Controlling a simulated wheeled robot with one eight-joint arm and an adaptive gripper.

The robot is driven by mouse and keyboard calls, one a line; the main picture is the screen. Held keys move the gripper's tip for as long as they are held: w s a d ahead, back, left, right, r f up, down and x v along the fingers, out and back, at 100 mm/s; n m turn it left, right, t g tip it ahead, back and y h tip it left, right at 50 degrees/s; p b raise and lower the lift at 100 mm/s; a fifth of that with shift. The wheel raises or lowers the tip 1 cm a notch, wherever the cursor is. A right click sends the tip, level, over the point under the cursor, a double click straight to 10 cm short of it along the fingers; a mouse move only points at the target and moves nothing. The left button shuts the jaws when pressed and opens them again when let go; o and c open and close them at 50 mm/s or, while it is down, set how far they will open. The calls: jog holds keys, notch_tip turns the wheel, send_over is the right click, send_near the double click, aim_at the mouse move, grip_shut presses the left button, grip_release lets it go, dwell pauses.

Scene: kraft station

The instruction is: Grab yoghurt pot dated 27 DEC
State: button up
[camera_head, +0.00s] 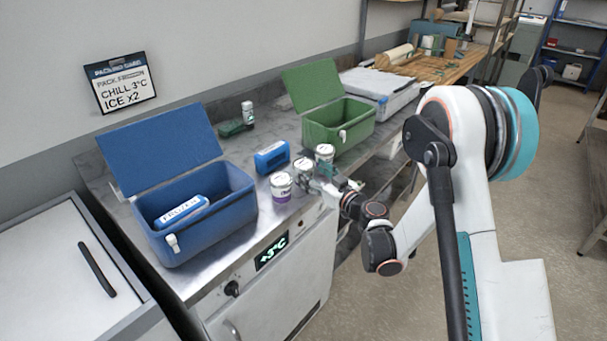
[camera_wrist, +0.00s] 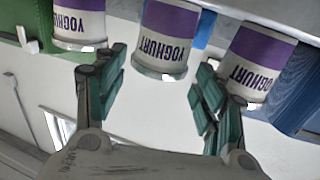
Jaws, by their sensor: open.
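Three white yoghurt pots stand in a row on the metal counter: a near-left pot (camera_head: 281,187), a middle pot (camera_head: 303,168) and a far-right pot (camera_head: 324,153). I cannot read a date on any pot. My gripper (camera_head: 322,180) is open at the counter's front edge. In the wrist view its fingers (camera_wrist: 163,68) spread towards the middle pot, which appears just beyond the tips.
An open blue cool box (camera_head: 215,222) with a blue FROZEN pack (camera_head: 181,212) stands left. An open green box (camera_head: 340,128) stands right. A blue pack (camera_head: 272,157) lies behind the pots. A small bottle (camera_head: 248,112) and green item (camera_head: 233,128) are farther back.

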aim_at(303, 164)
jog(key=b+x, duration=0.1)
jog(key=x, duration=0.4)
jog(key=shift+b, duration=0.35)
jog(key=c, duration=0.8)
